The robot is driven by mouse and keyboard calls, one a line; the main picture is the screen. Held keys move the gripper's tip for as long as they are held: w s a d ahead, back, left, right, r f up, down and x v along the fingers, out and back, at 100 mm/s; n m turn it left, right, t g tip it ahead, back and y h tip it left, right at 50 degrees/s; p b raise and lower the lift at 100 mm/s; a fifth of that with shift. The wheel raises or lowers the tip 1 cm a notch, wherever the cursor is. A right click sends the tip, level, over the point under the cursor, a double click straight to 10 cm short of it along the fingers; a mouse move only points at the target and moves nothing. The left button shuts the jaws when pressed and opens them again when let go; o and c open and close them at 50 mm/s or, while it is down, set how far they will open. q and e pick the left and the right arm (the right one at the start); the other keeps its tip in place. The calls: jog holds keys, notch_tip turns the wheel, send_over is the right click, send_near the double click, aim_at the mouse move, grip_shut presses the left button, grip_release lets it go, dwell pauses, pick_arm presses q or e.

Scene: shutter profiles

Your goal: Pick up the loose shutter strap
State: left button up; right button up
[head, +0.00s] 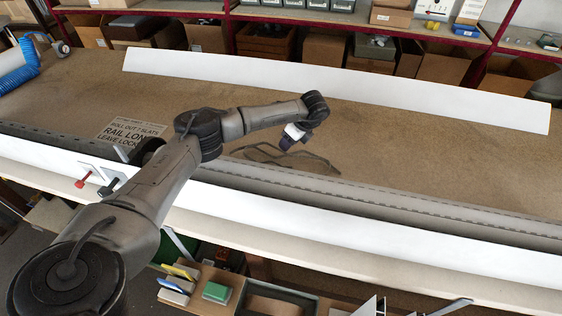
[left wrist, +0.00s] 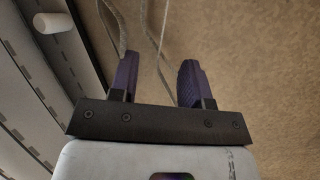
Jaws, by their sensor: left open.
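The loose strap (head: 318,160) is a thin dark grey band lying in a loose loop on the brown bench top, just behind the grey slatted rail. In the left wrist view its strands (left wrist: 144,22) run up from the fingers. One strand runs behind the left-hand finger and others show in the gap between the fingers. My left gripper (head: 286,143) has purple fingers and is over the strap's left part. In the left wrist view my left gripper (left wrist: 158,68) is open, with nothing clamped. I cannot tell how high it is above the strap. My right gripper is not in view.
A long white profile (head: 330,88) lies along the bench's back. The grey slatted profile (head: 400,209) and a white front strip (head: 400,239) run along the front. A printed sign (head: 133,132), red clamp (head: 82,180) and blue hose (head: 18,75) are at left. The bench right of the strap is clear.

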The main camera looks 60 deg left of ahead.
pick_arm(q)
jog(key=b+x, duration=0.1)
jog(key=x, duration=0.4)
jog(key=shift+d, duration=0.1)
grip_shut()
